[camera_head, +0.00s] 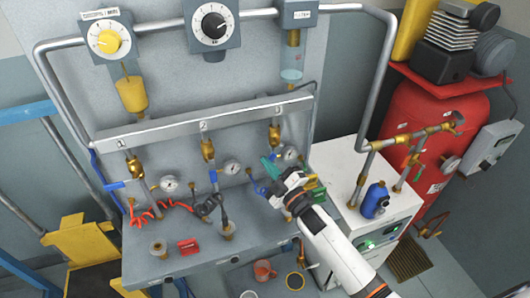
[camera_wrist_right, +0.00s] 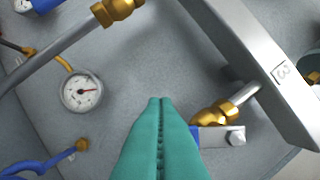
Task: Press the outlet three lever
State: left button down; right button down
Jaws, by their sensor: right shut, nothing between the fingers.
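The outlet rail (camera_head: 205,118) carries the numbers 1, 2 and 3. Outlet three's brass valve (camera_head: 275,134) hangs below its right part. In the right wrist view, the number 3 shows on the rail (camera_wrist_right: 265,70), with a brass fitting (camera_wrist_right: 212,117) and a blue-and-metal lever (camera_wrist_right: 222,137) beside it. My right gripper (camera_head: 266,162) has teal fingers and is shut and empty. Its fingertips (camera_wrist_right: 160,100) are close beside the lever and partly cover its blue end. I cannot tell whether they touch it. My left gripper is out of view.
Gauges (camera_head: 232,167) and other blue levers (camera_head: 213,177) line the panel. A red coiled hose (camera_head: 160,208) and a black hose (camera_head: 208,205) lie at the bench. A white cabinet (camera_head: 340,170) with a blue bottle (camera_head: 375,200) and a red tank (camera_head: 430,115) stand right.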

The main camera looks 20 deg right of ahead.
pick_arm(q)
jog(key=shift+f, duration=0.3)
pick_arm(e)
jog(key=shift+d+f, duration=0.35)
jog(key=shift+d, duration=0.1)
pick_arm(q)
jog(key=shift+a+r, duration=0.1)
pick_arm(e)
jog(key=shift+a+r, duration=0.1)
